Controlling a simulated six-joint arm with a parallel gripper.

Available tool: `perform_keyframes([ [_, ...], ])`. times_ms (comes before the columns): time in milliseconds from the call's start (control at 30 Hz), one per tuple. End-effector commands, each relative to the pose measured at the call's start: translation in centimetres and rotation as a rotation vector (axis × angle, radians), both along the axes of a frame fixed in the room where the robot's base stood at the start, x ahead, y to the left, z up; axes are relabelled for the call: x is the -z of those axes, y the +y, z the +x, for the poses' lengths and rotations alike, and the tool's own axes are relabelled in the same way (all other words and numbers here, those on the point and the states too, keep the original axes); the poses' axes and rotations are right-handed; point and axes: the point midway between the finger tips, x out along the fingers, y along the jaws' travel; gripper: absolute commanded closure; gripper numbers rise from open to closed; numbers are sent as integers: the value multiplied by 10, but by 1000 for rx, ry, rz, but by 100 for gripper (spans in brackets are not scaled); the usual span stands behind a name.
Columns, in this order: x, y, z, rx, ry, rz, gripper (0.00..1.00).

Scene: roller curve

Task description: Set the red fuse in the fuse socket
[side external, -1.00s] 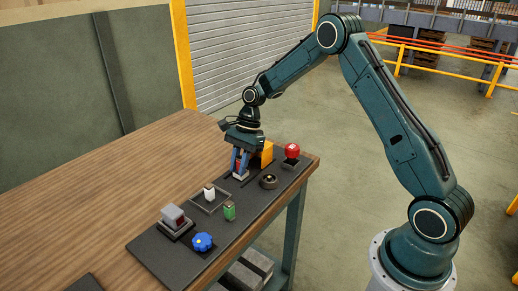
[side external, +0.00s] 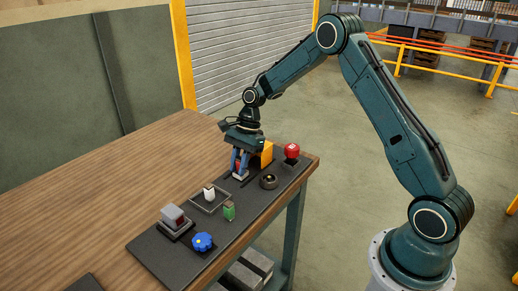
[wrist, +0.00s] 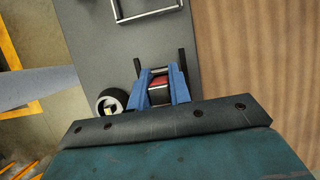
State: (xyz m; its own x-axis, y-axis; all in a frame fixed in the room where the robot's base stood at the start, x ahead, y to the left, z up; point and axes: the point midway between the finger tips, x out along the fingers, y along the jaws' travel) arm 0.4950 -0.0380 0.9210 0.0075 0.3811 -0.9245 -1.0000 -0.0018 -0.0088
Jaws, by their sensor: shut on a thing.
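My gripper (side external: 240,172) points down over the dark mat, with its blue fingers closed around the red fuse (side external: 239,167). In the wrist view the red fuse (wrist: 159,82) shows between the fingers (wrist: 160,88), with a pale band at its end. A pale part shows low between the fingertips in the side view; I cannot tell whether it is the fuse's end or the fuse socket. Two short black bars (wrist: 138,68) stick out beside the fingertips. The fingers hide most of what lies below, so whether the fuse is seated cannot be told.
A white piece (side external: 209,192) sits in a thin frame, with a green piece (side external: 229,211) nearby. The wooden table (side external: 130,180) is clear behind the mat.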

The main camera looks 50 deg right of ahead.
Motion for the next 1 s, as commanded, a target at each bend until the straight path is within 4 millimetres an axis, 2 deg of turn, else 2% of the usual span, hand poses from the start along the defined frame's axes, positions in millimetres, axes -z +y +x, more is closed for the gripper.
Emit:
perform_keyframes([
  [33,9,0,-2,6,13,0,100],
  [1000,16,1,-3,4,15,0,100],
])
